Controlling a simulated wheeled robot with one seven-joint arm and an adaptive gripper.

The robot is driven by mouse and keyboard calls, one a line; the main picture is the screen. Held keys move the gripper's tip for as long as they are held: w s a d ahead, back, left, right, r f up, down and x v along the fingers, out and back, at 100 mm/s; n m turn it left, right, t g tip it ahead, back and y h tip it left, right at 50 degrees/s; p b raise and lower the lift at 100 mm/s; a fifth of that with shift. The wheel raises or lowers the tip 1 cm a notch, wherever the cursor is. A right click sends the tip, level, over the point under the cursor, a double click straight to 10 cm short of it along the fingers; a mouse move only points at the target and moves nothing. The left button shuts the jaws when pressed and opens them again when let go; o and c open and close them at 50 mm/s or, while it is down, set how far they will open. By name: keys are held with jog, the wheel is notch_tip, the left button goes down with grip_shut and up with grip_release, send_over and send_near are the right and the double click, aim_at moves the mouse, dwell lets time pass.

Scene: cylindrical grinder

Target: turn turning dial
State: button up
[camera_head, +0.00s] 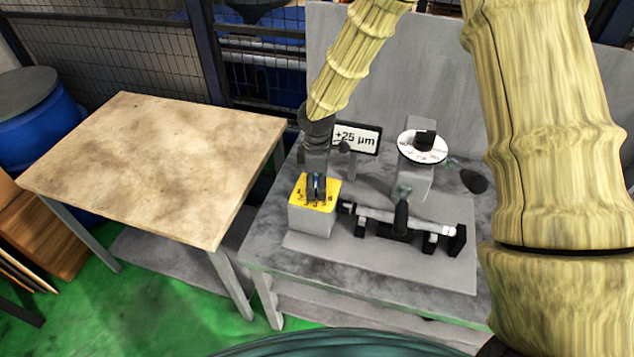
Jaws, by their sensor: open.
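A grey box with a yellow marked top (328,196) stands at the left of the grinder, with dark markings around its middle. My gripper (316,186) points down over this yellow top, with its fingertips at the middle of it. The gripper is open, and its fingers hide most of the dial's centre. I cannot tell whether the fingers touch the dial. A second dial, a round white disc (423,148) with dark markings and a black knob, sits on a grey post to the right, apart from my gripper.
A sign reading +25 µm (357,138) stands behind the box. A light shaft (400,217) lies in black holders to the right, with a dark lever near it. A bare wooden-topped table (150,165) stands left. A grey panel (400,70) rises behind.

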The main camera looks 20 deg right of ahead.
aim_at(317, 181)
notch_tip(317, 181, up, 12)
dwell(0.7)
dwell(0.4)
